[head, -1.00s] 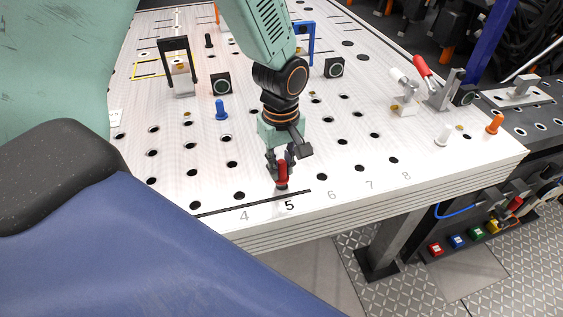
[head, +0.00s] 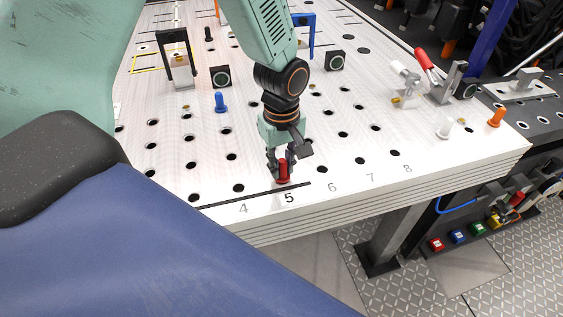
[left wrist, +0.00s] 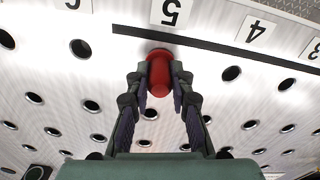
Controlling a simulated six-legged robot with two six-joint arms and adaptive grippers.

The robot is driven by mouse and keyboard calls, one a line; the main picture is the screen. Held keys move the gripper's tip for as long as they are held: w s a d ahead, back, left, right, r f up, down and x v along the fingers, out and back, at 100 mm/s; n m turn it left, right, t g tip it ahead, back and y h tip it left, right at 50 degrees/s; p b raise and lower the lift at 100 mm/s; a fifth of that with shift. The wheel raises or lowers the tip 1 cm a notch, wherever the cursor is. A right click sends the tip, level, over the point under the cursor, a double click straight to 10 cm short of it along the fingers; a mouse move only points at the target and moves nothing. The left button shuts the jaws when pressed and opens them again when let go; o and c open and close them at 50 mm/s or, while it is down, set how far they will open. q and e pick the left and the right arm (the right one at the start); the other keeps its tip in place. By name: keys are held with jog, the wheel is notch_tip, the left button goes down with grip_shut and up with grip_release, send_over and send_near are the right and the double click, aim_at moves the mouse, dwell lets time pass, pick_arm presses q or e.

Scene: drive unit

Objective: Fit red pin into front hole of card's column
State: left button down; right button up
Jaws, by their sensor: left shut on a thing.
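The red pin (head: 283,172) is upright at the front row of holes, behind the dark number 5 (head: 289,198) on the white table. My left gripper (head: 280,160) points down and is shut on the pin's upper part. In the left wrist view the red pin (left wrist: 160,78) sits between both fingers (left wrist: 158,98), with its wider flange just beyond them. The flange looks at or very near the table surface. No shaft shows below it, and the hole under it is hidden. No separate card is clearly seen; the 5 is darker than its neighbours.
A blue pin (head: 220,102), a white pin (head: 444,128) and an orange pin (head: 496,117) stand elsewhere on the table. A black frame (head: 178,58) and red-handled clamp (head: 440,80) stand farther back. Open holes flank the gripper. The table's front edge is close.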

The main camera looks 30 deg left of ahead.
pick_arm(q)
jog(key=c, duration=1.1)
grip_release()
notch_tip(320, 180, up, 12)
